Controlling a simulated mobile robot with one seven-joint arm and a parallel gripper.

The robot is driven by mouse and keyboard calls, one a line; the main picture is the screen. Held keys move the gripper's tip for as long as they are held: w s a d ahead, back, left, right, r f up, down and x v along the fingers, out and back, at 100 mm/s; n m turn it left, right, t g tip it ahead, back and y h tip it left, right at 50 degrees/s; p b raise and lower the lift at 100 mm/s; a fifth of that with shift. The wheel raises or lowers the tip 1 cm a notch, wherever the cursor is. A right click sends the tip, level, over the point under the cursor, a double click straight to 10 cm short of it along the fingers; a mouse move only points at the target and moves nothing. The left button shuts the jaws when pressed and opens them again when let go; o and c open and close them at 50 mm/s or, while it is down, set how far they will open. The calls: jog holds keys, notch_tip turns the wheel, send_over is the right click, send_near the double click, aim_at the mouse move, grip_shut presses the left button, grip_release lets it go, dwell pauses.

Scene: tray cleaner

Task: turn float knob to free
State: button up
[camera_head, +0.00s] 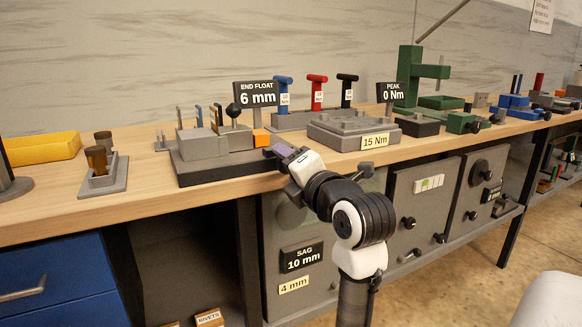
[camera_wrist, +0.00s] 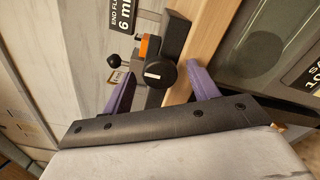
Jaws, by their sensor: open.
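The float knob (camera_wrist: 160,74) is a round black knob with a white pointer mark, on the front of the end float fixture (camera_head: 205,145). In the wrist view it sits between the two purple fingers of my gripper (camera_wrist: 162,84), which is open. There is a visible gap on each side, and the fingers do not seem to touch it. In the head view my gripper (camera_head: 281,152) is at the right front corner of the fixture and hides the knob. The END FLOAT sign (camera_head: 256,94) reads 6 mm.
An orange block (camera_head: 261,138) and a black ball-topped lever (camera_head: 233,111) stand on the fixture. To the right is a grey block plate (camera_head: 345,131) labelled 15 Nm. Below the bench edge is a grey cabinet panel with a SAG sign (camera_head: 303,257).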

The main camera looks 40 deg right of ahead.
jog(key=v, duration=1.3)
jog(key=shift+s+a, duration=0.15)
jog(key=shift+s, duration=0.2)
